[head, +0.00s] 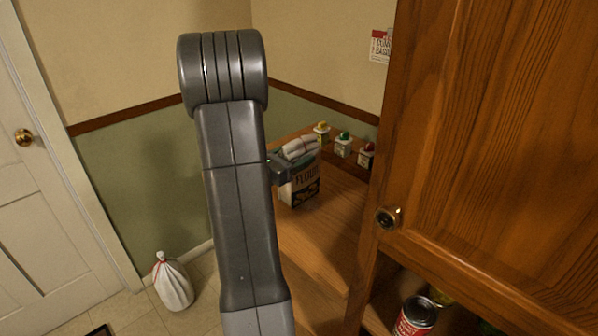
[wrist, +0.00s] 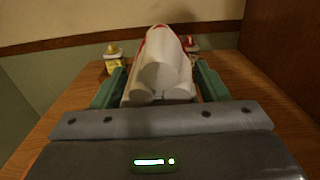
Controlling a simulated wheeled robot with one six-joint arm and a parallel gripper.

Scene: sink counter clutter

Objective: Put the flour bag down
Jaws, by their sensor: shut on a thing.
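The flour bag (head: 305,187) is a white paper bag with a dark lower print and a folded top. It is upright over the wooden counter (head: 325,228), and I cannot tell whether its base touches the wood. My gripper (head: 285,170) is at the bag's upper part, partly hidden behind my arm. In the wrist view the bag's rolled white top (wrist: 163,68) sits between the two green fingers of my gripper (wrist: 160,88), which are shut on it. The bag's lower part is hidden there.
Small containers with yellow (head: 321,131), green (head: 343,145) and red (head: 366,155) tops stand behind the bag. A wooden cabinet door (head: 490,130) rises at the right, with a red can (head: 415,318) below. Bare counter lies in front of the bag. A white sack (head: 173,285) is on the floor.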

